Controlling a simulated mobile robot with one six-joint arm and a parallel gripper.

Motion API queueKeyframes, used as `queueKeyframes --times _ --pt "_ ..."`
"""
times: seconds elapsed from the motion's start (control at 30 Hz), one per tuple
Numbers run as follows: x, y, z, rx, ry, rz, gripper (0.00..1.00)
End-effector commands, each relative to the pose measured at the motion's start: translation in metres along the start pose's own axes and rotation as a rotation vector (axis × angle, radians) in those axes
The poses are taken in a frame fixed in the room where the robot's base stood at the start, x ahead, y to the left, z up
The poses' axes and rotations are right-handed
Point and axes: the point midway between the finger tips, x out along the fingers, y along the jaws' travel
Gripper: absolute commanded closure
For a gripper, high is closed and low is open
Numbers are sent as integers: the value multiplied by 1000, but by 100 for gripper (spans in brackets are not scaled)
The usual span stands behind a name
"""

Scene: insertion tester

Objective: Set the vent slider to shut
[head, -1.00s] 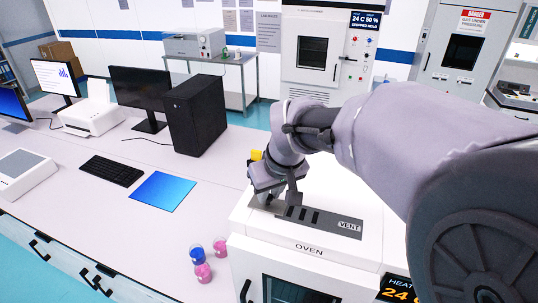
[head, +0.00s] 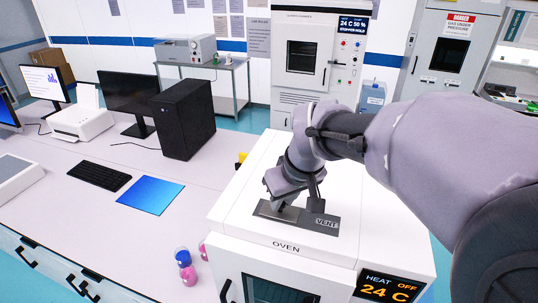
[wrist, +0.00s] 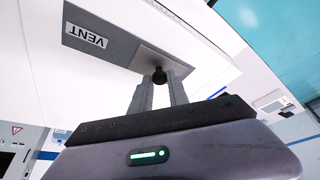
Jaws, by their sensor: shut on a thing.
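The vent panel (head: 265,209) is a grey strip on top of the white oven (head: 235,222), with a VENT label at its right end in the head view. My gripper (head: 288,206) is over the strip, close to the label. In the wrist view, my gripper (wrist: 161,84) has its two fingers closed around a small black knob (wrist: 160,75). The knob stands on a lighter metal slider plate (wrist: 172,62) beside the darker vent panel (wrist: 108,47). No dark vent slots show now; my gripper hides part of the strip in the head view.
The oven front has a HEAT OFF 24 C display (head: 388,288). A yellow object (head: 242,157) is behind the oven's left edge. Pink and blue cups (head: 186,266) stand on the bench to its left. A blue mat (head: 150,194) lies farther left.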

Motion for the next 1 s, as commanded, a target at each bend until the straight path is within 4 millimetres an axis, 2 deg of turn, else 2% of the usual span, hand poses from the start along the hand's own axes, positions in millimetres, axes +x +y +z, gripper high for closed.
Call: queueKeyframes --times 0.27,0.3,0.4,0.77,0.87,1.0 --pt "0 1 2 0 -3 1 100" --pt "0 1 2 0 -4 1 76" --pt "0 1 2 1 -3 1 57" --pt "-5 0 0 1 -1 0 57" --pt "-22 1 0 2 1 1 57" --pt "-65 1 -1 1 3 2 57"
